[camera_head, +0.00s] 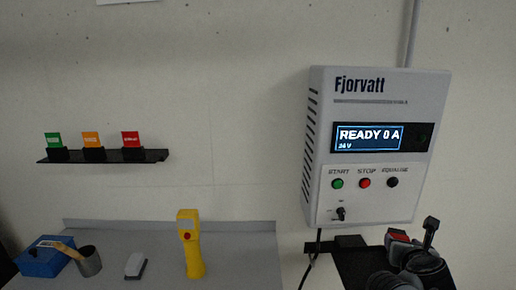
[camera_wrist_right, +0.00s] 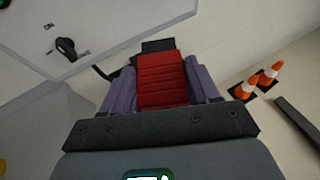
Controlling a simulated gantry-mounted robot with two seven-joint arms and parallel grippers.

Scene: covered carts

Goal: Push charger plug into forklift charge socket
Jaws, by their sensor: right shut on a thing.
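The red charger plug (camera_wrist_right: 160,82) is between the two purple-grey fingers of my right gripper (camera_wrist_right: 161,75) in the right wrist view. The gripper is shut on it, and a black part shows beyond its far end. In the head view, my right gripper (camera_head: 392,243) is at the lower right, below the charger, with a bit of the red plug (camera_head: 398,236) showing. The forklift and its charge socket are not visible in either view. My left gripper is not in view.
The charger box (camera_head: 368,150) hangs on the wall, its screen reading READY 0 A. A grey bench (camera_head: 240,260) holds a yellow handheld device (camera_head: 190,245), a blue box (camera_head: 45,258) and a cup (camera_head: 89,262). Traffic cones (camera_wrist_right: 258,82) stand on the floor at right in the wrist view.

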